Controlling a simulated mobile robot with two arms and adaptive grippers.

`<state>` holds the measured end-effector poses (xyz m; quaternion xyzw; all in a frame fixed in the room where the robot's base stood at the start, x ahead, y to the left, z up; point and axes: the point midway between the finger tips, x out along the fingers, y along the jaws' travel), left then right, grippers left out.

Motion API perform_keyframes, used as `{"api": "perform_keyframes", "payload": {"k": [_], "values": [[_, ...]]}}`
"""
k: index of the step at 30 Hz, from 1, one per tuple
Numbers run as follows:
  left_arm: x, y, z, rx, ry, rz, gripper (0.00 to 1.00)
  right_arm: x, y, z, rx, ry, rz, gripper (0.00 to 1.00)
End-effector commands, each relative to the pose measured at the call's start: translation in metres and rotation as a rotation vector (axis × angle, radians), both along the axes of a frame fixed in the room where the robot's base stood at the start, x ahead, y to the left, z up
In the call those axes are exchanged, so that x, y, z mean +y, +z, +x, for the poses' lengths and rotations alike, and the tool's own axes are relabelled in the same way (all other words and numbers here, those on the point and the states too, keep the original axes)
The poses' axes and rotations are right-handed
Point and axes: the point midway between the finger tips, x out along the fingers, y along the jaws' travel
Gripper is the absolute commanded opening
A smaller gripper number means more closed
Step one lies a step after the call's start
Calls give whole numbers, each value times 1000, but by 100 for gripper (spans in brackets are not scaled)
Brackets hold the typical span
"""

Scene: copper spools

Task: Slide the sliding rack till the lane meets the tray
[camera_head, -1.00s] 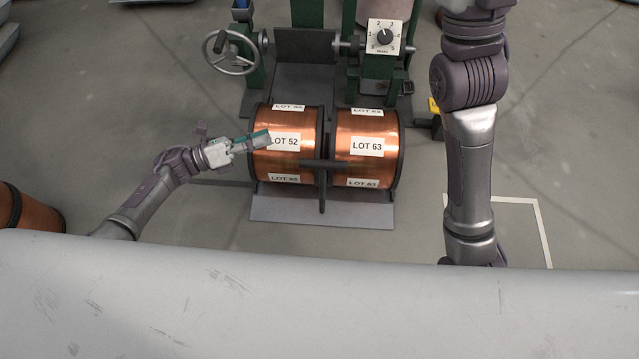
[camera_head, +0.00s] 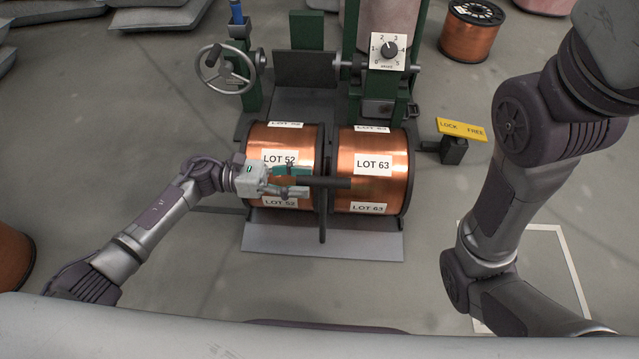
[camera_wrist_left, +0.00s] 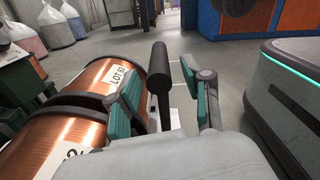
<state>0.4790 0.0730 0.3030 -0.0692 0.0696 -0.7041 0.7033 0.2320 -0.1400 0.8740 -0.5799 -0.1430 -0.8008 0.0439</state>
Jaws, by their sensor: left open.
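The sliding rack (camera_head: 322,236) holds two copper spools side by side, LOT 52 (camera_head: 262,143) at left and LOT 63 (camera_head: 401,164) at right, with a dark divider between them. A black bar handle (camera_head: 335,182) stands at the rack's front; it also shows in the left wrist view (camera_wrist_left: 158,72). My left gripper (camera_head: 290,180) is open at the handle's left part. In the wrist view its teal fingers (camera_wrist_left: 163,92) lie on both sides of the handle, with gaps visible. A dark sloped plate (camera_head: 305,69) behind the spools may be the tray. My right arm shows, its gripper does not.
Behind are a green stand with a handwheel (camera_head: 228,70) and a numbered dial (camera_head: 388,50). A yellow LOCK/FREE sign (camera_head: 461,129) stands right of the rack. Another copper spool (camera_head: 470,32) is at the back right. The floor in front is mostly clear.

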Motion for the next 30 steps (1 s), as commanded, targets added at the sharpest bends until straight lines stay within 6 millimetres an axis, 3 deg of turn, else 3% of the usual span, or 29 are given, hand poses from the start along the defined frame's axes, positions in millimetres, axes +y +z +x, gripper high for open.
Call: {"api": "perform_keyframes", "payload": {"k": [3, 7, 19, 28, 30], "values": [[-21, -1, 0, -2, -2, -2, 50, 0, -2, -7, -21, -1, -1, 40], [-35, -1, 0, -1, 0, -1, 50, 1, 0, -12, -33, -2, -2, 40], [-43, 0, 0, 1, 1, 0, 50, 1, 2, -15, -41, -2, -3, 40], [-42, 0, 0, 1, 2, 0, 1, 1, 2, -15, -42, -2, -4, 40], [-42, 0, 0, 1, 2, 0, 0, 1, 2, -15, -42, -2, -4, 40]]}}
